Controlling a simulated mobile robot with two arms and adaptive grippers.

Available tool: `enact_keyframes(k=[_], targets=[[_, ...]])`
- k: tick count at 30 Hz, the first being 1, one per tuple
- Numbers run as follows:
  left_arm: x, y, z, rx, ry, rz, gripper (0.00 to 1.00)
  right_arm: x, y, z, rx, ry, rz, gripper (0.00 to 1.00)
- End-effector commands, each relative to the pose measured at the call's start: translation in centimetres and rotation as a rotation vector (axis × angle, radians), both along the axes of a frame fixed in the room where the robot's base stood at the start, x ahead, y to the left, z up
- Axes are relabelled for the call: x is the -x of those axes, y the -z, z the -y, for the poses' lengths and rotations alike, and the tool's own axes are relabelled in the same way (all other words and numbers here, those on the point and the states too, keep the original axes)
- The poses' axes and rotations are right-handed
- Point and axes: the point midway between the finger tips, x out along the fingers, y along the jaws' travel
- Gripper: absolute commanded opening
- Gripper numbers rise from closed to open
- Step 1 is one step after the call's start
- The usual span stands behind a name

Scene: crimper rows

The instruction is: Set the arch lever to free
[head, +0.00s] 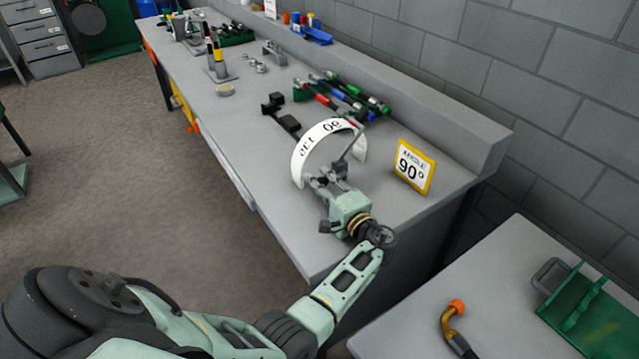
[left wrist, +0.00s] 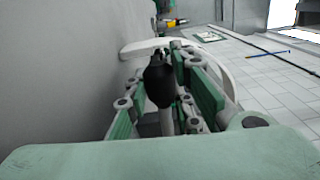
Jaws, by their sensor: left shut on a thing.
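The white arch (head: 302,160) stands on the near part of the grey bench, with dark angle numbers on its face, among them 90. It also shows behind the fingers in the left wrist view (left wrist: 229,68). My left gripper (head: 328,184) is at the arch's near side. In the left wrist view the lever's black grip (left wrist: 159,86) sits between the green finger pads of my left gripper (left wrist: 166,104), which is shut on it. The gripper hides most of the lever and its base in the head view. My right gripper is not in view.
A yellow-framed sign (head: 413,168) reading 90° stands right of the arch. Several colored-handled tools (head: 350,98) lie behind it. A black tool (head: 282,115) lies to the left. A second table (head: 520,262) at lower right holds a green holder (head: 590,315).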

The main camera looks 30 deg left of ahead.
Motion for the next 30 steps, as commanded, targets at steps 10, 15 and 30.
enact_keyframes(k=[10,15,30], targets=[[-0.03,-0.07,-0.01,-0.001,0.000,0.000,0.00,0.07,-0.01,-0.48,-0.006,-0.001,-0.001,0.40],[-0.04,-0.11,-0.07,-0.002,0.000,-0.001,0.00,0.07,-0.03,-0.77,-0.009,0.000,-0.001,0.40],[-0.07,-0.51,-0.75,-0.014,0.001,-0.029,0.00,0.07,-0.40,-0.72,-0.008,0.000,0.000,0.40]])
